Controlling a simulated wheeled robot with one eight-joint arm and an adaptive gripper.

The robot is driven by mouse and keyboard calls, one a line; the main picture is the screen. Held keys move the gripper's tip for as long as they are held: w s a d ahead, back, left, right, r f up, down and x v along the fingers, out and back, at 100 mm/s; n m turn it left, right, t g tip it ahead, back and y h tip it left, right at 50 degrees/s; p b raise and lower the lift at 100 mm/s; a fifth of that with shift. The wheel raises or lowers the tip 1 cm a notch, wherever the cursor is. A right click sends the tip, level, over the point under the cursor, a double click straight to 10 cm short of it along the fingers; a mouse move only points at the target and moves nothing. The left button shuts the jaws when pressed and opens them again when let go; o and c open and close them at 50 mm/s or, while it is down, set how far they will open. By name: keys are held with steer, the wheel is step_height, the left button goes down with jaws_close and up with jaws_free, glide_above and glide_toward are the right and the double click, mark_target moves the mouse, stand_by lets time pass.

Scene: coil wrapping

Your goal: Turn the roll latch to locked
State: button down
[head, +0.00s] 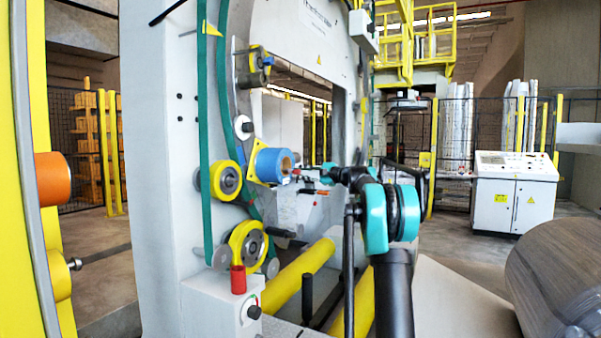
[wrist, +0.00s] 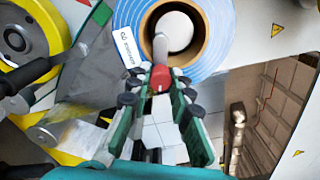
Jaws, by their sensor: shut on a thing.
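The roll latch (wrist: 161,78) is a small red piece with a grey bar, at the front of the blue roll's core in the wrist view. The bar reaches up across the opening of the core. The blue roll (head: 272,165) sits on the machine's ring in the head view, and it also fills the top of the wrist view (wrist: 125,35). My gripper (wrist: 162,84), with green fingers, is shut on the red latch. In the head view my gripper (head: 308,174) is at the right side of the roll; its fingertips and the latch are too small there to read clearly.
Yellow-rimmed wheels (head: 225,181) and (head: 247,243) stand left of and below the roll, with a green belt (head: 205,130) beside them. Yellow rollers (head: 300,278) lie below. A control cabinet (head: 516,190) and a wrapped coil (head: 560,275) are at the right.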

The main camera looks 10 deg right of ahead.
steer(key=shift+s+a+f+m, duration=0.1)
steer(key=shift+f+m, duration=0.15)
steer(key=shift+m, duration=0.45)
steer(key=shift+s+f+m, duration=0.1)
steer(key=shift+f+m, duration=0.1)
steer(key=shift+m, duration=0.5)
steer(key=c, duration=1.4)
jaws_free()
steer(key=shift+o, duration=0.2)
steer(key=v, duration=1.2)
